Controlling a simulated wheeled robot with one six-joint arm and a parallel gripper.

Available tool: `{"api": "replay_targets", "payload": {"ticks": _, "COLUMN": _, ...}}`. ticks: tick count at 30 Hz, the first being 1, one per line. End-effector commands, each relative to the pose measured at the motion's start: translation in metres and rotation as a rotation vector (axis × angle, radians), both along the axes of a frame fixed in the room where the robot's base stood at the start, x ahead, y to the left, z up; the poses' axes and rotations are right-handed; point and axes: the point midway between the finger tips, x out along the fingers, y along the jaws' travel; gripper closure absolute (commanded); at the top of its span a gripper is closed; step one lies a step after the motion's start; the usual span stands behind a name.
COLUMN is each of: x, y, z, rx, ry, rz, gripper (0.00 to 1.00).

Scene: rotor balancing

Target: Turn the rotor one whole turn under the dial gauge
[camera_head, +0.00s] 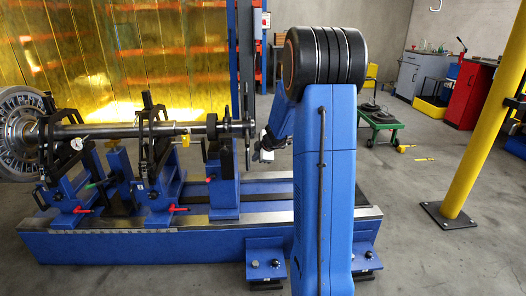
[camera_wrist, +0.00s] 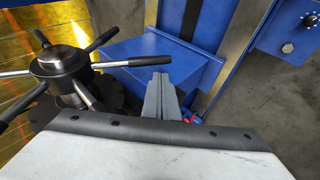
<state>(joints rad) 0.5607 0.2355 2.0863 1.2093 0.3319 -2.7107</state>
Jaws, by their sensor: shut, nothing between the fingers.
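The rotor is a long steel shaft (camera_head: 110,131) lying level across the blue balancing stand, with a large bladed wheel (camera_head: 20,133) at its left end. A hub with spoke handles (camera_wrist: 62,65) fills the left of the wrist view; black grips tip its steel spokes. A small pale round item (camera_head: 76,143) by the left support may be the dial gauge; its face is too small to read. My gripper (camera_wrist: 160,78) is shut and empty, its grey fingers right of the hub, close to one black-gripped spoke; contact cannot be told. In the head view my gripper (camera_head: 264,153) is partly hidden by my arm.
The blue machine bed (camera_head: 140,240) runs below the supports. A yellow post (camera_head: 481,120) stands at right. A green cart (camera_head: 380,122), red cabinet (camera_head: 468,92) and grey cabinet (camera_head: 412,75) are behind. Yellow translucent curtains (camera_head: 120,50) hang at back left. Floor between cart and post is mostly open.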

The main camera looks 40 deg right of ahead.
Motion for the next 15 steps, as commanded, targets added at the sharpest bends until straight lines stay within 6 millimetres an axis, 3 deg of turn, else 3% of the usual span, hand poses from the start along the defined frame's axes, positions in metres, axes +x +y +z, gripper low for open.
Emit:
{"api": "replay_targets", "payload": {"ticks": 9, "x": -0.038, "y": 0.003, "z": 0.042, "rx": -0.002, "ry": -0.002, "rz": -0.001, "gripper": 1.0}}
{"api": "replay_targets", "payload": {"ticks": 15, "x": -0.055, "y": 0.005, "z": 0.059, "rx": -0.001, "ry": 0.0, "rz": -0.001, "gripper": 1.0}}
